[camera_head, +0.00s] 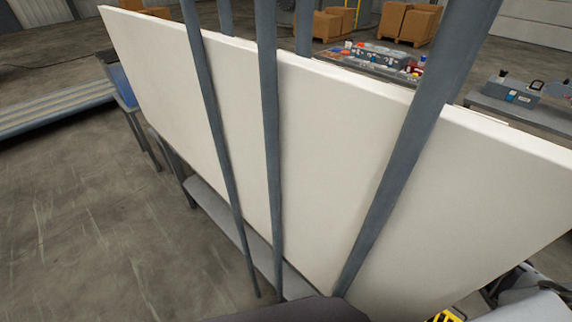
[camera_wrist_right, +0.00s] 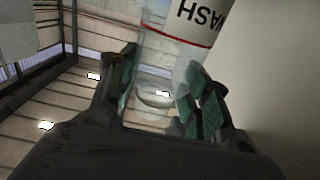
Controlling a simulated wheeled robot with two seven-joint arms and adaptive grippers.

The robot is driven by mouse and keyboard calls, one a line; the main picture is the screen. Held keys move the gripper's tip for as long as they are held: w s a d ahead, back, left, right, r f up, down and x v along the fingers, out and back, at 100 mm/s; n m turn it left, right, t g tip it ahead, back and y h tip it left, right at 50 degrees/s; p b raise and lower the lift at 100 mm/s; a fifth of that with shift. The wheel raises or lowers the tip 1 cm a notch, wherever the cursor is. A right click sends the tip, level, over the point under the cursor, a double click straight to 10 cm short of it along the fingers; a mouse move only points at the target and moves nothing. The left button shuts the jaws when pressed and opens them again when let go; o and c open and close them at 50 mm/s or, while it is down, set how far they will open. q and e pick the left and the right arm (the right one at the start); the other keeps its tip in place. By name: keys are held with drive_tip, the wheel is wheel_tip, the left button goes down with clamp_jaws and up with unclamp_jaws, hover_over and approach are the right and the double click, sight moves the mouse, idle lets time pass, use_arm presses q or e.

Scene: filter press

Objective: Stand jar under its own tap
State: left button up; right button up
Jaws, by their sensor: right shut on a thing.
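In the right wrist view, a clear jar (camera_wrist_right: 165,58) with a white label, a red line and the word "WASH" stands between the green-padded fingers of my right gripper (camera_wrist_right: 160,95). The gripper is shut on the jar. The lettering appears upside down in this view, and the jar's far end is cut off by the top edge. I cannot tell whether the jar is upright. No tap can be made out in either view. Neither gripper shows in the head view.
A large white panel (camera_head: 330,130) fills the middle of the head view, with grey posts (camera_head: 268,130) in front of it. Behind it are a bench with coloured items (camera_head: 380,58) and cardboard boxes (camera_head: 405,22). Open floor (camera_head: 90,220) lies at left. A pale wall (camera_wrist_right: 270,80) is right of the jar.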

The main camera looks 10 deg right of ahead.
drive_tip(key=shift+s+a+f+p, duration=0.2)
drive_tip(key=shift+s+a+f, duration=0.3)
drive_tip(key=shift+a+f, duration=0.25)
drive_tip(key=shift+s+a+f+p, duration=0.15)
drive_tip(key=shift+s+a+f, duration=0.4)
drive_tip(key=shift+f, duration=0.25)
drive_tip(key=shift+w, duration=0.1)
drive_tip(key=shift+a+f, duration=0.15)
drive_tip(key=shift+f, duration=0.85)
drive_tip(key=shift+a+f, duration=0.1)
drive_tip(key=shift+f, duration=0.85)
drive_tip(key=shift+f, duration=0.25)
drive_tip(key=o, duration=1)
drive_tip(key=shift+r, duration=0.1)
